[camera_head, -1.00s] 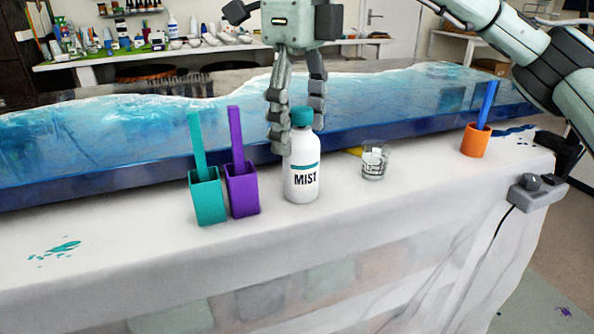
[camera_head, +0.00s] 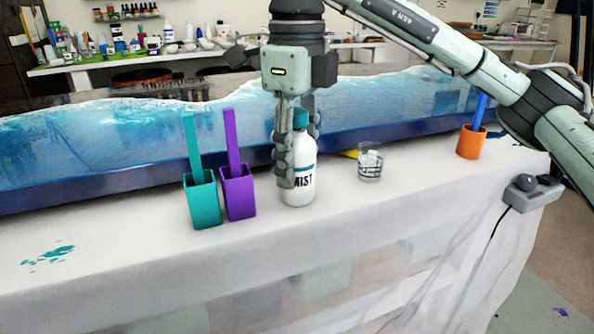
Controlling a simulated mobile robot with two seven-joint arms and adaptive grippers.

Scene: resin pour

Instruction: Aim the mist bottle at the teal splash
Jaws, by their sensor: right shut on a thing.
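The white mist bottle (camera_head: 304,183) with a teal cap stands upright on the white-covered table, its "MIST" label partly hidden by my fingers. My right gripper (camera_head: 295,152) reaches down from above and is shut on the bottle. The bottle's base appears to be at the tabletop; I cannot tell if it is lifted. The teal splash (camera_head: 50,254) is a patch of spots on the cloth at the front left. My left gripper is not in view.
A teal cup (camera_head: 203,204) and a purple cup (camera_head: 239,197), each with a stick, stand left of the bottle. A clear glass (camera_head: 370,168) and an orange cup (camera_head: 470,144) stand to its right. The blue resin slab (camera_head: 120,150) lies behind.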

